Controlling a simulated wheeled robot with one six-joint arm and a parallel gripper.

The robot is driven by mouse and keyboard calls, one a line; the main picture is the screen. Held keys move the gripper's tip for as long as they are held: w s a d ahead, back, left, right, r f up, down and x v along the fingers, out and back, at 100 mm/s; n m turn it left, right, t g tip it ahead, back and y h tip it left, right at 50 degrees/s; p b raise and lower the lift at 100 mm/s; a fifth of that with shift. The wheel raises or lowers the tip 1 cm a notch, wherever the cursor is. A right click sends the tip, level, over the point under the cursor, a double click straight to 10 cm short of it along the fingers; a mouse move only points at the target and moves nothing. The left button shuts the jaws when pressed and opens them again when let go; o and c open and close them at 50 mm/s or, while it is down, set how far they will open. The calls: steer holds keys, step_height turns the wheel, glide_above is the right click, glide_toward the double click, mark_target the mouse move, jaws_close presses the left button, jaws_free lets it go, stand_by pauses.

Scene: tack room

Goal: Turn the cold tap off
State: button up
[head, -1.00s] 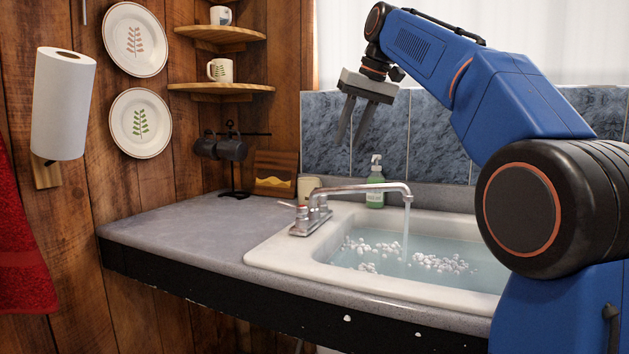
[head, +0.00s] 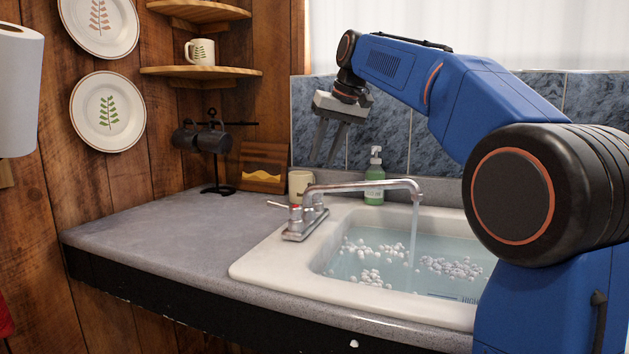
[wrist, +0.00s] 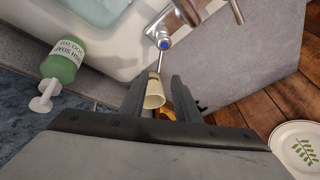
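The metal faucet (head: 305,217) stands on the back left rim of the white sink (head: 262,268). Its spout (head: 365,186) reaches right over the basin, and a stream of water (head: 413,235) runs from it. A lever with a red mark (head: 296,208) shows at the faucet's near side. In the wrist view a lever with a blue cap, the cold tap (wrist: 164,43), shows above my fingers. My gripper (head: 324,162) hangs above and behind the faucet, fingers pointing down, apart and empty. In the wrist view my gripper (wrist: 158,88) has a gap between its fingers.
A cream mug (head: 299,184) stands behind the faucet, below my fingers in the wrist view. A green soap bottle (head: 374,183) stands right of it. A black mug stand (head: 217,165) is at the back left. The grey counter (head: 165,235) is clear in front.

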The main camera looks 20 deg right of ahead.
steer(key=x, duration=0.9)
jaws_close()
